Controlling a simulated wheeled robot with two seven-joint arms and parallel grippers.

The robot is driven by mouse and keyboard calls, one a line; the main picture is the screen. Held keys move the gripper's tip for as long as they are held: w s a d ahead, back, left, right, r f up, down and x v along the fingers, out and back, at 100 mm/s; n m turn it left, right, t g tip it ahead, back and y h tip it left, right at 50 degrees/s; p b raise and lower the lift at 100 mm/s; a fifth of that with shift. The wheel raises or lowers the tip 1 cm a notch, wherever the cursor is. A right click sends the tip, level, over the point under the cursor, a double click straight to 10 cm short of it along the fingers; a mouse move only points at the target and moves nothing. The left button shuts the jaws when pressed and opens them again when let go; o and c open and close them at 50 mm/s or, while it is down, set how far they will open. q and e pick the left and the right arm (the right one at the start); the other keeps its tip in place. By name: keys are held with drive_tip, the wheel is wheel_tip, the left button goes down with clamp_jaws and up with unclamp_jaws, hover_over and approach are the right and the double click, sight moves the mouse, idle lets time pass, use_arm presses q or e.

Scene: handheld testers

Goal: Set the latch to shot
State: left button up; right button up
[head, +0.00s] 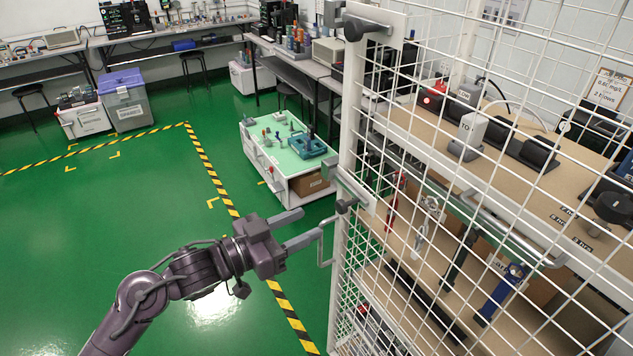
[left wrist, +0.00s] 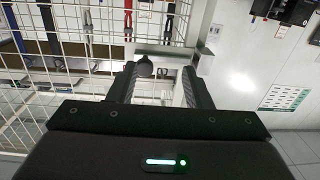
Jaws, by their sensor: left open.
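A white wire-mesh cage door (head: 470,200) fills the right of the head view. At mid-height on its edge post is a latch (head: 352,190), a pale plate with a dark round knob (head: 343,207). A similar fitting with a dark knob (head: 356,28) sits higher up. A grey bracket-shaped handle (head: 325,245) is just below the mid-height latch. My left gripper (head: 311,224) is open, its fingertips close to this latch and handle. In the left wrist view a dark knob (left wrist: 145,67) shows between the open fingers (left wrist: 160,76); contact cannot be told. My right gripper is not seen.
Behind the mesh, a wooden bench (head: 560,170) holds several handheld testers. A white cart (head: 285,165) with a green top stands beyond the door edge. Green floor (head: 80,240) with yellow-black tape is clear to the left.

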sight(338, 208)
use_arm(q)
drive_tip(key=shift+m+g+h, duration=0.3)
drive_tip(key=shift+m+h, duration=0.1)
drive_tip(key=w+d+r, duration=0.1)
drive_tip(key=d, duration=0.1)
drive_tip(key=d+p, duration=0.1)
drive_tip(key=d, duration=0.1)
drive_tip(key=w+d+r+p, duration=0.1)
drive_tip(key=d, duration=0.1)
drive_tip(key=shift+w+d+r, duration=0.3)
drive_tip(key=shift+r, duration=0.05)
drive_tip(key=shift+w+d+f, duration=0.1)
drive_tip(key=shift+w+d, duration=0.2)
drive_tip(key=shift+d, duration=0.05)
drive_tip(key=shift+c, duration=1.2)
clamp_jaws()
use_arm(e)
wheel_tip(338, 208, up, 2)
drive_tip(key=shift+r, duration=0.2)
